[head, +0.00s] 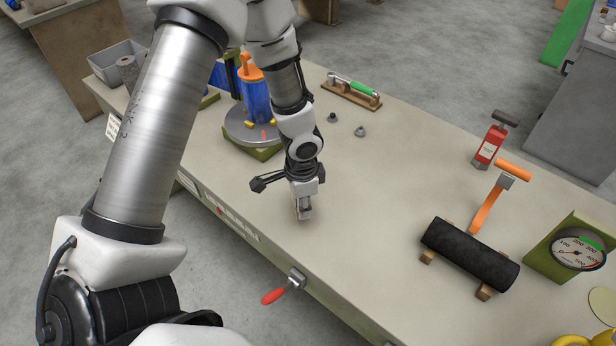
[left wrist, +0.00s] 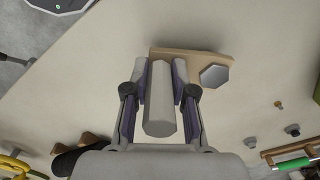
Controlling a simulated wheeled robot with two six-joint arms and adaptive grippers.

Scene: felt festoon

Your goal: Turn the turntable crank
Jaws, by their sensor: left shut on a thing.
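The turntable (head: 240,127), a grey disc on a green base, stands at the left of the bench behind my left forearm. A blue cylinder (head: 256,98) with an orange top (head: 249,68) stands on it. A red crank-like handle (head: 273,296) sticks out from a metal bracket (head: 297,277) at the bench's front edge; I cannot tell if it belongs to the turntable. My left gripper (head: 304,211) points down over the bench, right of the turntable. In the left wrist view it is shut on a grey hexagonal bar (left wrist: 161,105). My right gripper is out of view.
A wooden block (left wrist: 193,60) with a grey hexagonal piece (left wrist: 215,76) lies beyond the held bar. The middle is clear.

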